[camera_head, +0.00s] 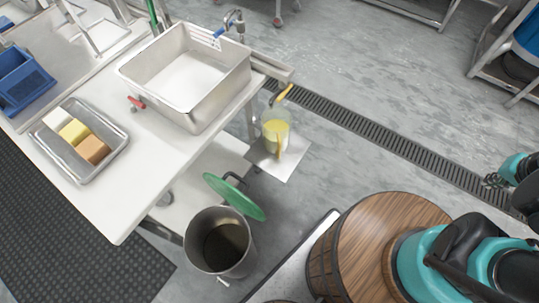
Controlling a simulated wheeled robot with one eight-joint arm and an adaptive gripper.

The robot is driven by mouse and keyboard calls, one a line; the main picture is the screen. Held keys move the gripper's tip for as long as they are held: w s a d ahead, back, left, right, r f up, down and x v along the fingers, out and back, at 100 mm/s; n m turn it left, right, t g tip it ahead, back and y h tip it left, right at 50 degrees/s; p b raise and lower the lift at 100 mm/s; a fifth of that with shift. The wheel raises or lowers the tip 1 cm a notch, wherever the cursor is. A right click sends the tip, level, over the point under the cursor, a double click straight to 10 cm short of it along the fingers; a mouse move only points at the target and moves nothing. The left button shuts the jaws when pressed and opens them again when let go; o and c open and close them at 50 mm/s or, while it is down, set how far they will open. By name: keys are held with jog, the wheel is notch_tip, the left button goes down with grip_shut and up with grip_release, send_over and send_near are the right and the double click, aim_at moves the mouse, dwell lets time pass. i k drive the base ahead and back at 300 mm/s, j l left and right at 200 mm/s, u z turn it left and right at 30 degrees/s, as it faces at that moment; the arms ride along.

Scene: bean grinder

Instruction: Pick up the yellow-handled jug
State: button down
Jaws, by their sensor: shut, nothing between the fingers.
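The yellow-handled jug (276,128) is a clear container with yellowish contents or a yellow tint in its lower part. It stands upright on a small square metal plate (291,160) beside the right end of the white table. Its yellow handle (282,94) sticks up at the top and leans to the right. Nothing touches the jug from above. I cannot make out my gripper in this view.
The white table (112,206) carries a deep metal basin (186,78) and a tray (92,170) of coloured blocks. Below the jug stand a dark-filled metal pot (218,242) and a green lid (234,196). A wooden barrel (375,228) and teal-and-black parts fill the lower right. Floor right of the jug is clear.

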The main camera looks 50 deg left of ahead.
aim_at(276, 122)
jog(key=i+u, duration=0.15)
jog(key=i, duration=0.35)
jog(key=i+l+u, duration=0.15)
jog(key=i, duration=0.3)
jog(key=i+l+u, duration=0.15)
jog(key=i, duration=0.35)
jog(key=u, duration=3.85)
jog(key=z, duration=0.8)
jog(key=k+j, duration=0.2)
jog(key=k, duration=0.25)
jog(key=k+j, duration=0.25)
jog(key=k, duration=0.2)
jog(key=z, duration=0.05)
